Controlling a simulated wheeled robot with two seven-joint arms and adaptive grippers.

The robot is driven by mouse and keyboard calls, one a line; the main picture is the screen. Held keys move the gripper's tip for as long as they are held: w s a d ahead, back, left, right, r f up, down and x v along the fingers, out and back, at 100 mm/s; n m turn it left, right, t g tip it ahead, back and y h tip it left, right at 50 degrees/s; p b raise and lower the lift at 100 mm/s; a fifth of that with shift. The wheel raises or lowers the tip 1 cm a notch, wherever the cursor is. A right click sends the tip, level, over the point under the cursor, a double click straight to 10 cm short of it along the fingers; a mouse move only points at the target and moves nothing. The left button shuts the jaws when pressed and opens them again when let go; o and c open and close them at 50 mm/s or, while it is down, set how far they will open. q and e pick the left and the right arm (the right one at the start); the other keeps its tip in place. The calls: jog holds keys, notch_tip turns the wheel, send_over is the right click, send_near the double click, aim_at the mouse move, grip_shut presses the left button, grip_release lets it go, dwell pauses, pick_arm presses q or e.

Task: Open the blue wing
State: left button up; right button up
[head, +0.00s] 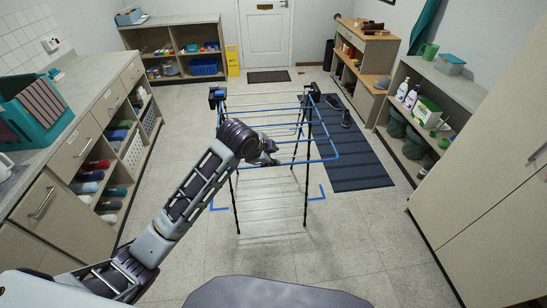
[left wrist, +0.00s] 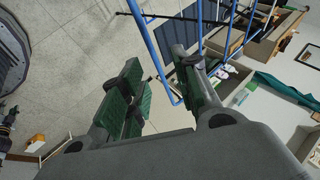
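The drying rack (head: 262,112) stands on the floor ahead, with black legs and several thin rails. Its blue wing (head: 325,157) is a blue tube frame that shows at the rack's near right side. In the left wrist view a rounded corner of blue tube (left wrist: 157,58) reaches down into the space between the fingers. My left gripper (head: 270,157) is at the near side of the rack. Its green-padded fingers (left wrist: 160,82) are apart. I cannot tell whether either finger touches the tube. My right gripper is in neither view.
Blue corner marks (head: 219,208) lie on the floor by the rack's legs. A dark striped mat (head: 352,160) with shoes lies right of the rack. Cabinets line the left (head: 85,125) and right (head: 490,205). The tiled floor in front is clear.

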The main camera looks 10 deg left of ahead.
pick_arm(q)
jog(key=shift+v, duration=1.4)
jog(key=shift+f, duration=0.1)
jog(key=s+a+f+n+g+y, duration=0.1)
jog(key=s+a+f+n, duration=0.35)
jog(key=s, duration=0.35)
jog(key=s+a+f+n+g+y, duration=0.1)
jog(key=s+a+f+n, duration=0.2)
jog(key=s+f+n, duration=0.4)
jog(key=s+a+f+n+g+y, duration=0.1)
jog(key=s+a+f+n, duration=0.25)
jog(key=s, duration=0.65)
notch_tip(320, 180, down, 34)
jog(key=s+m+g+b, duration=0.1)
jog(key=g+b, duration=0.1)
jog(key=s+a+f+b, duration=0.1)
jog(key=s+a+f, duration=0.1)
jog(key=s+f, duration=0.9)
jog(key=s+a+f+g+b, duration=0.1)
jog(key=s+a+f, duration=0.1)
jog(key=s+f, duration=1)
jog(key=shift+s+a+f, duration=0.2)
jog(key=shift+a+f, duration=0.15)
jog(key=shift+f, duration=0.05)
